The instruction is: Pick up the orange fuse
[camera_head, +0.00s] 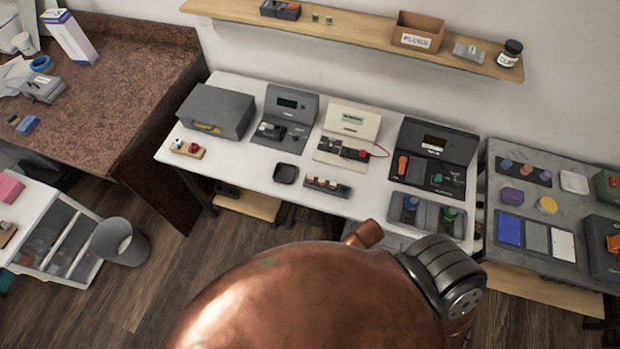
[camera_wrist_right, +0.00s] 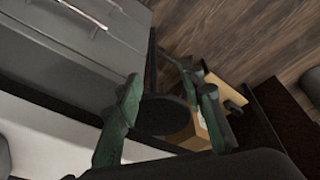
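In the head view, an orange piece (camera_head: 403,165) sits upright on the left of the dark bench device (camera_head: 436,146). Another orange piece (camera_head: 613,243) is on a device at the far right edge. I cannot tell whether either is the orange fuse. A small holder (camera_head: 327,187) near the table's front edge carries small parts too small to identify. My right gripper (camera_wrist_right: 170,88) shows in the right wrist view with its green fingers spread apart, nothing clearly held between them. It is not visible in the head view. My left gripper is in neither view.
The white table (camera_head: 240,172) carries a grey box (camera_head: 216,111), other devices and a small black dish (camera_head: 286,173). A grey table (camera_head: 490,214) stands right. A wall shelf (camera_head: 340,30) runs behind. A copper part hides the foreground.

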